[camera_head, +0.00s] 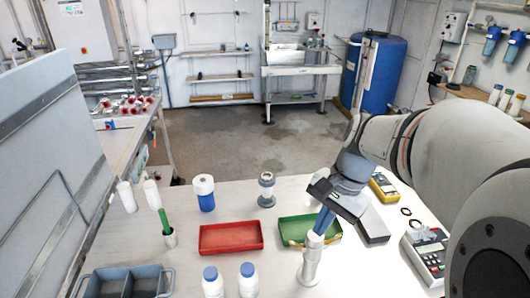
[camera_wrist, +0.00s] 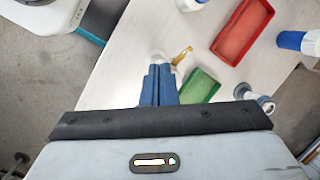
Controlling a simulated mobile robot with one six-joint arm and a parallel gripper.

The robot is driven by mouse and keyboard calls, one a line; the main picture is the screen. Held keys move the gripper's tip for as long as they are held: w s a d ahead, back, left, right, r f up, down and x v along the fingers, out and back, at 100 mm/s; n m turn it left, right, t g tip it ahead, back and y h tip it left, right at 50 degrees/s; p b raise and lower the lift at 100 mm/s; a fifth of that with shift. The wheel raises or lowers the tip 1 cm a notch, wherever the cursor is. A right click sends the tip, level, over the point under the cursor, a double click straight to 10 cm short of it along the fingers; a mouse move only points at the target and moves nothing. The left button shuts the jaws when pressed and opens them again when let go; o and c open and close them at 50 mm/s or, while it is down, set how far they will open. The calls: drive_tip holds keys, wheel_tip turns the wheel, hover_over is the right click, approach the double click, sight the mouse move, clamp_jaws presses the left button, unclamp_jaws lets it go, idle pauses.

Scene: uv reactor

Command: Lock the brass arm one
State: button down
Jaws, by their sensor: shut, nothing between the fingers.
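The brass arm (camera_head: 293,243) is a short brass-yellow lever sticking out to the left near the top of a white upright post (camera_head: 311,265). It also shows in the wrist view (camera_wrist: 183,54), just beyond my fingertips. My gripper (camera_head: 321,228) points down with its blue fingers shut and empty, at the top of the post. In the wrist view the fingers (camera_wrist: 158,70) are together and hide part of the post. I cannot tell whether they touch the post or the arm.
A green tray (camera_head: 285,222) lies right behind the post, and a red tray (camera_head: 203,253) lies to its left. White bottles with blue caps (camera_head: 248,282) stand at the front. A grey fitting (camera_head: 266,190) and a yellow meter (camera_head: 384,188) are farther back. A keypad device (camera_head: 427,252) is at right.

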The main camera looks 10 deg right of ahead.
sight(292, 242)
drive_tip(key=w+d+r+m+y, duration=0.3)
drive_tip(key=w+d+m, duration=0.1)
drive_tip(key=m, duration=0.4)
drive_tip(key=shift+w+d+y, duration=0.35)
drive_tip(key=shift+d+y, duration=0.05)
drive_tip(key=shift+d, duration=0.15)
drive_tip(key=shift+a+f, duration=0.1)
drive_tip(key=x, duration=1.4)
drive_tip(key=shift+p, duration=0.4)
drive_tip(key=shift+w, duration=0.15)
